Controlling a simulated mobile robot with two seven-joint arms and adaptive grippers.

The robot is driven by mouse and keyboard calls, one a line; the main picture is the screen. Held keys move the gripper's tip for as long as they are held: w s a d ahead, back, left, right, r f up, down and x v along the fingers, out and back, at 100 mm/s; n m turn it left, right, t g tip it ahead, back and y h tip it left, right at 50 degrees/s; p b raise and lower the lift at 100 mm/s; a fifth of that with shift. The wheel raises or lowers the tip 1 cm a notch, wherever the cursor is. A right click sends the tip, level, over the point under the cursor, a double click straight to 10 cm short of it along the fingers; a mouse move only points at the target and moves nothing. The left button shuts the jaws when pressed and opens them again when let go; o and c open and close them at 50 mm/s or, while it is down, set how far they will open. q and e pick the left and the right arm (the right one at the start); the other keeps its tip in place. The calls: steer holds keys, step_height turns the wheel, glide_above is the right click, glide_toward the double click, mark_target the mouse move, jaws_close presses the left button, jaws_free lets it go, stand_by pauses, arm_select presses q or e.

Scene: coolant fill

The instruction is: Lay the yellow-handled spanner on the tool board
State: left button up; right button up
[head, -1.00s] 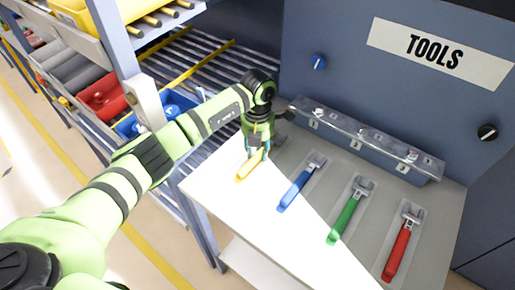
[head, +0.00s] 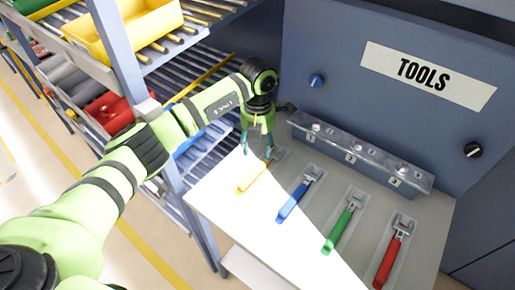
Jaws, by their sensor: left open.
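The yellow-handled spanner (head: 252,179) lies on the tool board (head: 240,220) at its left end, left of the blue spanner. Its head end is partly hidden behind my gripper's fingers. My left gripper (head: 257,154) is open, pointing down just above the head end of the yellow spanner, with its fingers apart. Whether the fingertips touch the spanner I cannot tell. My right gripper is not in view.
Blue (head: 293,202), green (head: 338,230) and red (head: 388,259) spanners lie in a row of pale recesses to the right. A metal rail (head: 360,149) with knobs runs behind them. A blue panel with a TOOLS sign (head: 428,76) rises at the back. A roller shelf with a yellow bin (head: 140,30) stands left.

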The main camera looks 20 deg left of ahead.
arm_select(q)
step_height(320, 180, up, 3)
steer(key=shift+r+p, duration=0.2)
steer(key=shift+p, duration=0.4)
steer(key=shift+f, duration=0.1)
